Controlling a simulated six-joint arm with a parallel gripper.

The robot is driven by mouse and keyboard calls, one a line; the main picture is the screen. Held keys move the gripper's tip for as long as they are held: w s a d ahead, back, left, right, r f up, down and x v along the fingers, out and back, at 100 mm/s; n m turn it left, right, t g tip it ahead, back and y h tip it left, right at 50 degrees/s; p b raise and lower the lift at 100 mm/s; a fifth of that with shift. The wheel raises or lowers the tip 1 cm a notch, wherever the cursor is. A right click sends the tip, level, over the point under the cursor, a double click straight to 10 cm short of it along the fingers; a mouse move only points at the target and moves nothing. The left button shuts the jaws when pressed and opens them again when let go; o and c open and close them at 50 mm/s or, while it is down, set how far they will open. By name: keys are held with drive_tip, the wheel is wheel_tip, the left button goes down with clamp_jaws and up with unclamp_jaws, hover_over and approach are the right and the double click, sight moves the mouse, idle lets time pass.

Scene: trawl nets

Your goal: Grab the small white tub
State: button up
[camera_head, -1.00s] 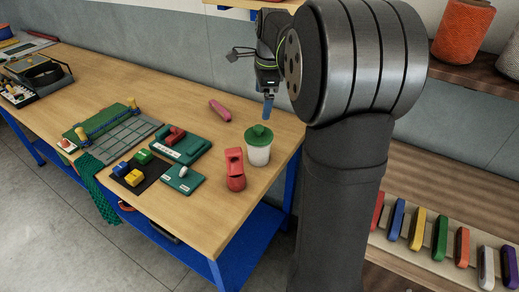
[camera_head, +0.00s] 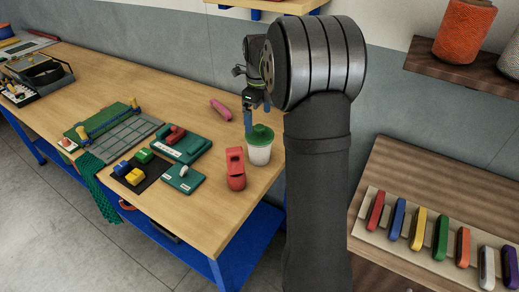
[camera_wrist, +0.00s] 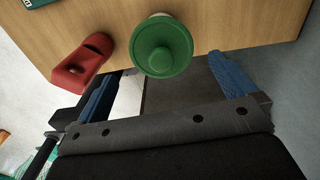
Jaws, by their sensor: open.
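The small white tub (camera_head: 259,153) stands upright on the wooden table near its right edge, with a green lid on top. In the wrist view its round green lid (camera_wrist: 161,47) shows from above and hides most of the white body. My gripper (camera_head: 257,120) is just above and behind the tub in the head view. In the wrist view my gripper (camera_wrist: 168,80) has its two blue fingers wide apart, with the lid between and slightly beyond their tips. Nothing is held. I cannot tell the exact height gap.
A red object (camera_head: 235,168) stands close left of the tub; it also shows beside the left finger in the wrist view (camera_wrist: 82,63). A pink piece (camera_head: 220,109) lies behind. Green boards with blocks (camera_head: 181,145) lie further left. The table edge is close on the right.

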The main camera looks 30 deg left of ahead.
sight(259, 134)
wheel_tip(259, 134, down, 8)
drive_tip(key=shift+d+f, duration=0.15)
drive_tip(key=shift+f, duration=0.05)
drive_tip(key=c, duration=1.1)
drive_tip(key=shift+o, duration=0.2)
drive_tip(key=shift+r, duration=0.15)
